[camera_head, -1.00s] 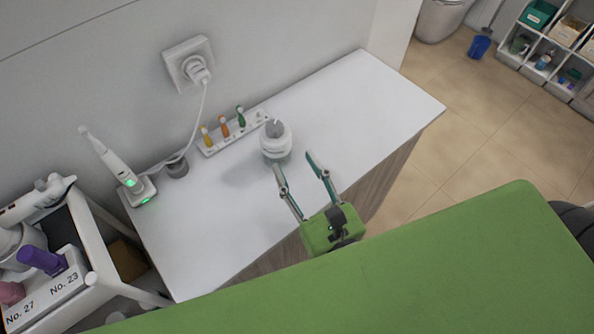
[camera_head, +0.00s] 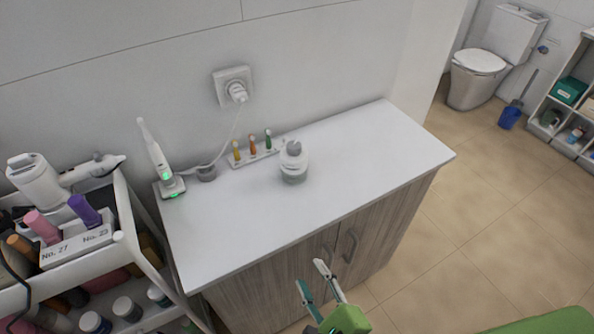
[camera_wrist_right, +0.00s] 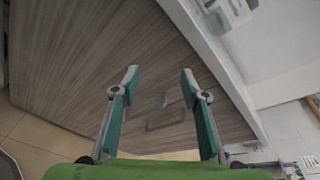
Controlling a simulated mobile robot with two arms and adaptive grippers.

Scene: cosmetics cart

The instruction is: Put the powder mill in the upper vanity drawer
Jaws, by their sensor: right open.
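I cannot single out a powder mill with certainty. A round white container with a grey top (camera_head: 294,165) stands upright on the white countertop (camera_head: 240,225). The wooden vanity (camera_head: 275,285) below it shows doors with handles (camera_head: 347,245), and I see no open drawer. My right gripper (camera_head: 312,276) is open and empty, in front of the vanity and below the countertop edge. In the right wrist view its fingers (camera_wrist_right: 160,74) are spread before the wood front, with a handle (camera_wrist_right: 165,112) beyond them. My left gripper is not in view.
A cart (camera_head: 125,235) with bottles and a white device stands left of the vanity. An electric toothbrush (camera_head: 158,160) and a brush-head rack (camera_head: 255,155) stand at the back of the countertop. Floor (camera_head: 470,210) is free to the right; a toilet (camera_head: 490,65) stands far back.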

